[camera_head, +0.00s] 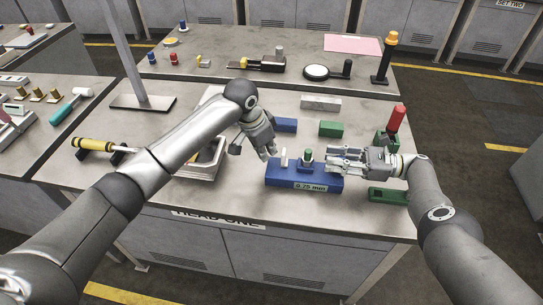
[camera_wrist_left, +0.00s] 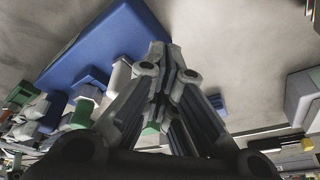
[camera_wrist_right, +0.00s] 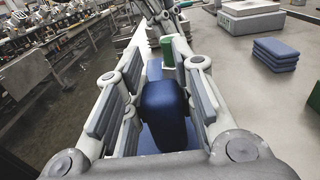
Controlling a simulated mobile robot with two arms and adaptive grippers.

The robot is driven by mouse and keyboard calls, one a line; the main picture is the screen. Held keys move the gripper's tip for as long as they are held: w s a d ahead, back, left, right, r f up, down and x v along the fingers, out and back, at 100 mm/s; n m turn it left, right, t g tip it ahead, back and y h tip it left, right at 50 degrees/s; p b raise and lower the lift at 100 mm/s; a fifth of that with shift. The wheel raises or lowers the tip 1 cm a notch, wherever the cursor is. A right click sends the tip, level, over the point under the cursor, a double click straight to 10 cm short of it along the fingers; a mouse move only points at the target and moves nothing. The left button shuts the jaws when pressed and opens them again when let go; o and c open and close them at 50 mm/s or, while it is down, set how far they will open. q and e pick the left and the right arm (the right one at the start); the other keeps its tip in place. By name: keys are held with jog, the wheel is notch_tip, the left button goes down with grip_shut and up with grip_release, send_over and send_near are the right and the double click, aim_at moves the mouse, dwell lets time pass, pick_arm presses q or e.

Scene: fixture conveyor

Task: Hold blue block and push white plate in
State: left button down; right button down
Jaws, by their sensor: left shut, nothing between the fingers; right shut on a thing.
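My left gripper (camera_head: 268,154) is shut and empty at the block's left end, close to the plate. In the left wrist view its closed fingers (camera_wrist_left: 160,52) appear beside the blue block (camera_wrist_left: 95,45); contact with the plate is unclear.
A metal tray (camera_head: 200,170) lies under my left arm. A green block with a red handle (camera_head: 396,122) and another green block (camera_head: 388,195) are near my right gripper. Blue (camera_head: 287,125), green (camera_head: 331,129) and grey (camera_head: 321,102) blocks lie behind.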

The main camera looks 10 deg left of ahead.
pick_arm(q)
notch_tip(320, 180, up, 6)
jog(key=shift+r, duration=0.15)
dwell(0.4)
pick_arm(e)
jog(key=c, duration=1.1)
grip_release()
jog(key=shift+r, duration=0.2)
jog(key=shift+r, duration=4.75)
